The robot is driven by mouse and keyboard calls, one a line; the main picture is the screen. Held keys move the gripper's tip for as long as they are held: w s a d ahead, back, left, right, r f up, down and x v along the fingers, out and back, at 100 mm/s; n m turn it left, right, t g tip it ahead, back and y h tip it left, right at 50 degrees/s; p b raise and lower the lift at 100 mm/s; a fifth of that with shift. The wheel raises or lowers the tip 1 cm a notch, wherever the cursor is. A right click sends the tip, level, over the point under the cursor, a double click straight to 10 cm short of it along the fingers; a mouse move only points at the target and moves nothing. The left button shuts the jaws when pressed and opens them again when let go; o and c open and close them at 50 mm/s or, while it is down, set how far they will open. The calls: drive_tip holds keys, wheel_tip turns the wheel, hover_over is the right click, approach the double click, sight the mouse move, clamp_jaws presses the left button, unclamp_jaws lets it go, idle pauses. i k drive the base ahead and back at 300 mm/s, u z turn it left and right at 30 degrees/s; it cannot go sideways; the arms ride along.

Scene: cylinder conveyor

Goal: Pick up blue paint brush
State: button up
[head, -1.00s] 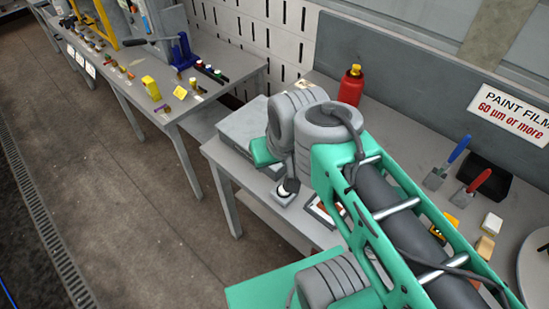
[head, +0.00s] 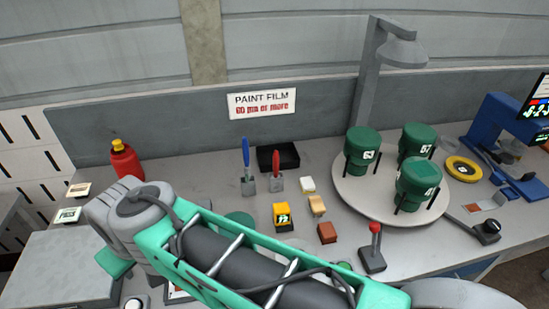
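The blue paint brush (head: 246,157) is in the head view, near the middle of the workbench. Its blue handle points up and its grey lower end is at the bench top. A similar red-handled tool (head: 276,160) stands close to its right. My green and grey arm crosses the lower left of the view, in front of the brush and apart from it in the picture. My gripper's fingers do not show.
A black box (head: 290,155) lies behind the tools. A red bottle (head: 125,160) stands at the left. Small blocks, including a yellow one (head: 283,217), lie in front. A round turntable (head: 352,197) with green containers and a lamp (head: 370,75) are at the right.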

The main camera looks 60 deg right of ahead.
sight(245, 142)
drive_tip(key=u, duration=1.05)
drive_tip(key=k, duration=0.8)
drive_tip(key=u, duration=0.1)
